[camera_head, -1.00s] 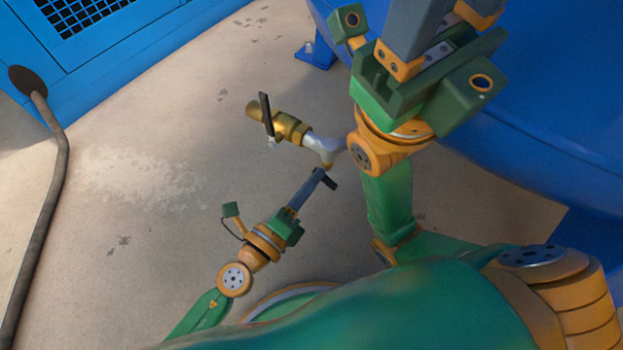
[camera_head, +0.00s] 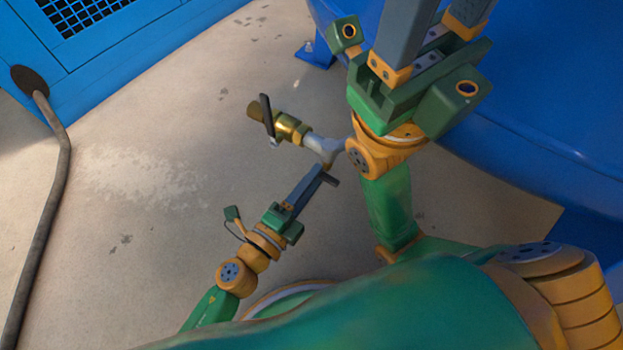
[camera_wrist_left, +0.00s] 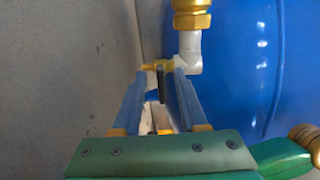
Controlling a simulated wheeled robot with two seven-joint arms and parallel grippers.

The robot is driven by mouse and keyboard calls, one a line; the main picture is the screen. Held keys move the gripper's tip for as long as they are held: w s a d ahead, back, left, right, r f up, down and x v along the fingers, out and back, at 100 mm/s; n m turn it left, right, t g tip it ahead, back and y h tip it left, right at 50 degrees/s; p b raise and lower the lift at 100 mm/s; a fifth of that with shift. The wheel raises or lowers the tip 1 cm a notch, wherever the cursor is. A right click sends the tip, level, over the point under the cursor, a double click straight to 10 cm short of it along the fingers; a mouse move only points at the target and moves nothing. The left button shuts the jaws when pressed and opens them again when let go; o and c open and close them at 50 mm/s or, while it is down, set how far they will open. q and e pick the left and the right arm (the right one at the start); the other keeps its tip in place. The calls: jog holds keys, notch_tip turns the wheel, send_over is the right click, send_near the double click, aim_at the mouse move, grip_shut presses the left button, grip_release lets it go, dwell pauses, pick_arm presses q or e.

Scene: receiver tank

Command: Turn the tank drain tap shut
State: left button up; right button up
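The tap's brass body (camera_head: 287,127) with a black lever (camera_head: 267,118) sits on a pale pipe (camera_head: 324,146) at the centre of the head view. My left gripper (camera_head: 324,169) is just below the pipe's bend. In the left wrist view its two fingers (camera_wrist_left: 163,72) stand apart. A dark lever-like piece (camera_wrist_left: 161,88) with a yellow part (camera_wrist_left: 155,67) behind it lies between them; contact is not clear. The brass fitting (camera_wrist_left: 192,20) and white elbow (camera_wrist_left: 190,55) show above. My right gripper (camera_head: 436,22) is at the upper right, fingers apart, its tips outside the view.
The blue tank (camera_head: 545,90) fills the right side, with a foot (camera_head: 314,55) on the floor. A blue cabinet with a grille (camera_head: 75,12) stands at the upper left. A dark hose (camera_head: 50,210) runs down the left. The pale floor (camera_head: 140,250) between is clear.

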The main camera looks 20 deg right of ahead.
pick_arm(q)
jog(key=shift+s+a, duration=0.1)
jog(key=v, duration=0.6)
jog(key=shift+s+a, duration=0.25)
jog(key=shift+a, duration=0.1)
jog(key=shift+s+d, duration=0.1)
